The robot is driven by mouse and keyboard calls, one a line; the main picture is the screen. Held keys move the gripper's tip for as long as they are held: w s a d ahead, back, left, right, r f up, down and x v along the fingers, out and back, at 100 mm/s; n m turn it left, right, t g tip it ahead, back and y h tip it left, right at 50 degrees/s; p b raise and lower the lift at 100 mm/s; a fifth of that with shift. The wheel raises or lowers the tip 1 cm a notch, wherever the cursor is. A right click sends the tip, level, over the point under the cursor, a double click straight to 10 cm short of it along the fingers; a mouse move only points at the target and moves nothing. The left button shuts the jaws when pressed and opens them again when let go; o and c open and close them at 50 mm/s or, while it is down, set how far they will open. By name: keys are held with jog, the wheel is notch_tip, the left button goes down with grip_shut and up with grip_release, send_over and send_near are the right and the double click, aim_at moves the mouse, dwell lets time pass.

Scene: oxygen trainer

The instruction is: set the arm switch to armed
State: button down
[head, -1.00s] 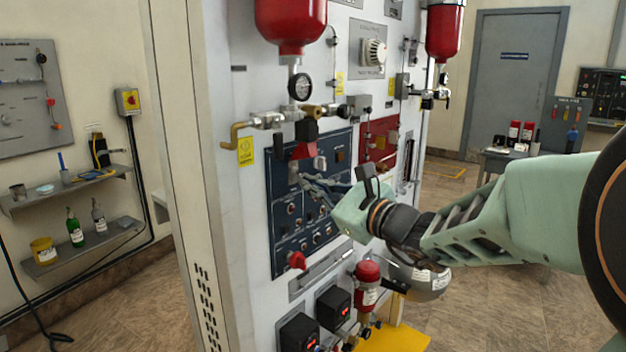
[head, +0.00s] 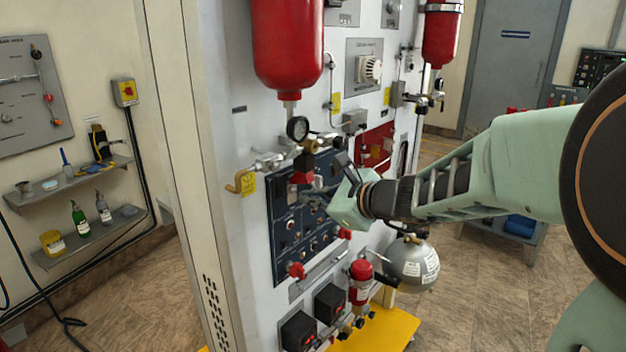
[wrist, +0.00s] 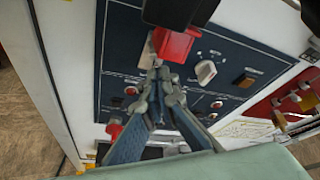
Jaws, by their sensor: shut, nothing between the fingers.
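The dark blue control panel (head: 283,262) is on the front of the white cabinet. Near its top is a red switch guard (head: 303,177), which also shows in the wrist view (wrist: 176,46). A pale metallic part (wrist: 148,54) shows just left of the guard; I cannot tell whether it is the arm switch lever. My gripper (wrist: 160,74) is shut and empty, its fingertips just below the guard and close to the panel. In the head view my gripper (head: 308,193) reaches in from the right. Whether the fingertips touch the guard or a lever is unclear. The switch position is hidden.
A white knob (wrist: 206,72) and an amber button (wrist: 244,80) lie right of the guard. A black valve part (wrist: 180,10) overhangs it. A red cylinder (head: 287,45) hangs above. Open floor (head: 480,300) lies to the right.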

jog(key=shift+r+p, duration=0.4)
jog(key=shift+r, duration=0.45)
jog(key=shift+a+r, duration=0.1)
